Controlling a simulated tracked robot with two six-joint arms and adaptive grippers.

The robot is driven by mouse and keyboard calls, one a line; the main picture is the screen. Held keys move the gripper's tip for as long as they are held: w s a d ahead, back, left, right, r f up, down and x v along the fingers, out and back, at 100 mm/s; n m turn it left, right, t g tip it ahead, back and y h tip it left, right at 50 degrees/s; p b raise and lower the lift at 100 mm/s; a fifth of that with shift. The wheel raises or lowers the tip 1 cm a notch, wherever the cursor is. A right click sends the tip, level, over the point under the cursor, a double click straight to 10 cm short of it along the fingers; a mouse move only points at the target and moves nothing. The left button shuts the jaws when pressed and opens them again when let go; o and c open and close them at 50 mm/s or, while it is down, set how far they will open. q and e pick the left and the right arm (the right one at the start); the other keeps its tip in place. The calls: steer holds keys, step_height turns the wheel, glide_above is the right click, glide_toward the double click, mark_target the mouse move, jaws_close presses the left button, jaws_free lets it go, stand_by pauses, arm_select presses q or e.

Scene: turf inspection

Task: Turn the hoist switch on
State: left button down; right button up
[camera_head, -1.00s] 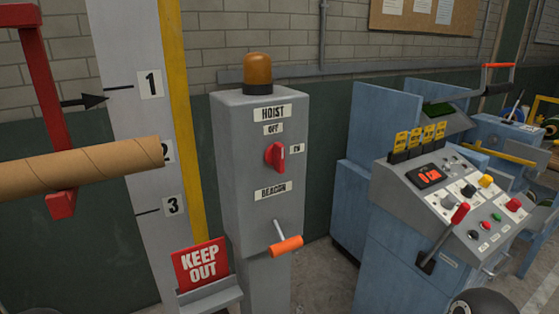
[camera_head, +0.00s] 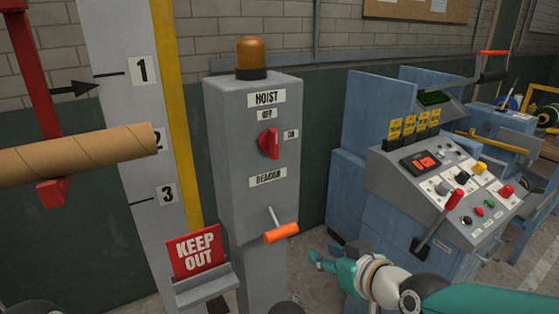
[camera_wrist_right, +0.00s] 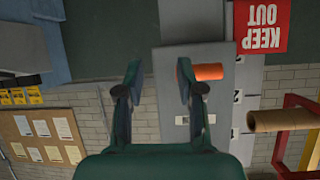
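The hoist switch is a red knob (camera_head: 269,143) on the front of a grey box (camera_head: 230,140). An OFF label (camera_head: 266,114) is above it and an ON label (camera_head: 291,134) to its right. The knob looks roughly upright, towards OFF; its pointer is too small to be sure. My right gripper (camera_head: 319,259) is below and to the right of the knob, apart from the box. In the right wrist view my right gripper (camera_wrist_right: 160,75) has its fingers spread with nothing held between them. The knob is not discernible there. My left gripper is not in view.
An orange-handled crank (camera_head: 281,233) sticks out low on the box, left of my right gripper; it also shows beside a finger in the wrist view (camera_wrist_right: 208,71). A KEEP OUT sign (camera_head: 197,250), a cardboard tube (camera_head: 80,153) and a control console (camera_head: 440,180) flank the box.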

steer(key=s+r+t+y, duration=0.1)
steer(key=s+r+t, duration=0.25)
steer(key=r, duration=1.05)
steer(key=n+t+y, duration=0.1)
steer(key=y, duration=0.1)
glide_toward(277, 144)
steer(key=p+x, duration=0.2)
steer(key=x, duration=0.7)
steer(key=shift+p, duration=0.3)
jaws_close()
